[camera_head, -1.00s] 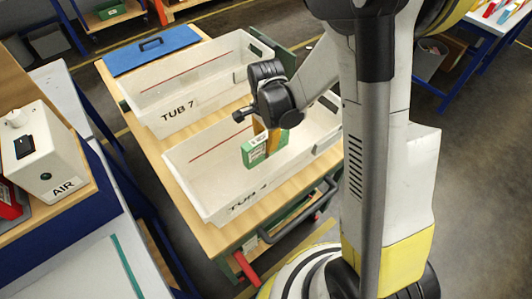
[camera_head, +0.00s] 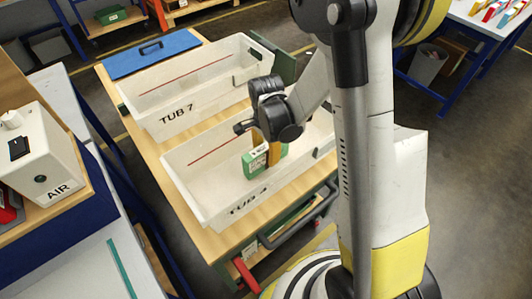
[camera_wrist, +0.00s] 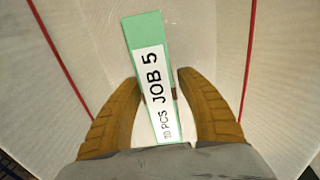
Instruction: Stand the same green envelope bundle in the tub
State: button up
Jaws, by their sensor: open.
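The green envelope bundle (camera_head: 250,170) is upright inside the tub marked TUB 4 (camera_head: 196,192), near its front wall. In the wrist view the bundle (camera_wrist: 143,32) shows a narrow face with a white label reading JOB 5 and PCS. My gripper (camera_head: 266,150) is over the tub, its orange-brown fingers on either side of the bundle. In the wrist view the gripper (camera_wrist: 160,82) is open, one finger left and one right of the bundle, with a visible gap on the right. The bundle's bottom edge and its contact with the tub floor are hard to see.
A second white tub, TUB 7 (camera_head: 172,109), stands behind on the same wooden-topped cart (camera_head: 218,238). A white AIR box (camera_head: 38,160) is at left. The rest of TUB 4 looks empty.

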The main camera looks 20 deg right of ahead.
notch_tip(320, 180, up, 11)
jog(key=p, duration=0.4)
jog(key=shift+r, duration=0.15)
jog(key=shift+r+p, duration=0.3)
jog(key=shift+r, duration=0.45)
jog(key=s+r+n+t, duration=0.7)
jog(key=s+r+n, duration=0.5)
jog(key=r+n, duration=0.2)
jog(key=shift+s+r, duration=0.3)
jog(key=shift+s, duration=0.05)
